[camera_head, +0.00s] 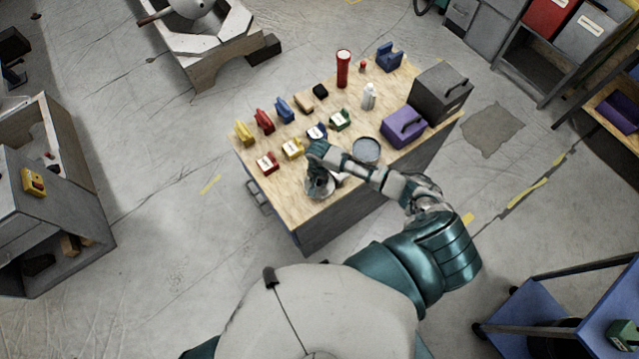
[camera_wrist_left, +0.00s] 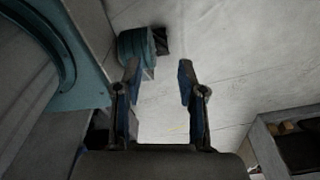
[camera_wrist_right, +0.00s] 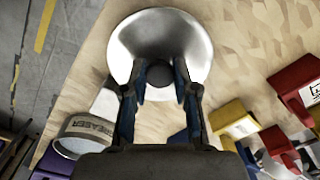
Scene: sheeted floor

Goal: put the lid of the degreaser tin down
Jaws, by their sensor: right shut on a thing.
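The lid is a shiny round metal disc with a dark knob; it fills the top of the right wrist view (camera_wrist_right: 135,42) and shows at the near end of the workbench in the head view (camera_head: 314,193). My right gripper (camera_wrist_right: 165,82) is shut on the knob; in the head view this gripper (camera_head: 320,178) partly covers the lid. I cannot tell whether the lid touches the bench top. The degreaser tin (camera_head: 366,151) stands open to the right of the lid; its label shows in the right wrist view (camera_wrist_right: 92,127). My left gripper (camera_wrist_left: 158,80) is open and empty, outside the head view.
The wooden workbench (camera_head: 285,185) holds several coloured label blocks, a red torch (camera_head: 343,68), a white bottle (camera_head: 369,96), a purple box (camera_head: 404,129) and a dark grey case (camera_head: 440,92). A blue cart (camera_head: 560,290) stands at lower right. Bare wood lies around the lid.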

